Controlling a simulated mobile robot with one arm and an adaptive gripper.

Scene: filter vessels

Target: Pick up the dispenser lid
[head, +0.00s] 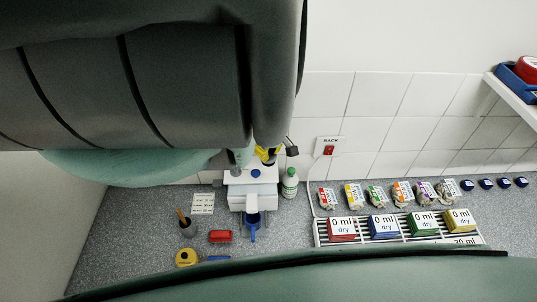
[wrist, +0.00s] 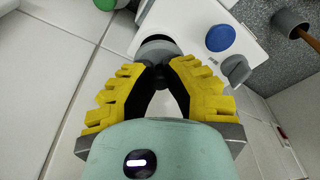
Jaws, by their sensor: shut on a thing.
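The white dispenser (head: 252,190) stands on the counter against the tiled wall. Its white top (wrist: 195,22) shows in the wrist view, with a blue button and a grey knob. My gripper (wrist: 159,70) has its yellow-padded fingers closed in around a round dark and grey lid (wrist: 157,46) at the dispenser's top. The fingertips partly hide the lid. I cannot tell whether the lid is seated or lifted. In the head view, my gripper (head: 266,155) is at the back right of the dispenser's top, largely hidden by my arm.
A dark pot (head: 187,226) and red block (head: 220,236) are left. A white rack (head: 400,236) holds coloured boxes at right.

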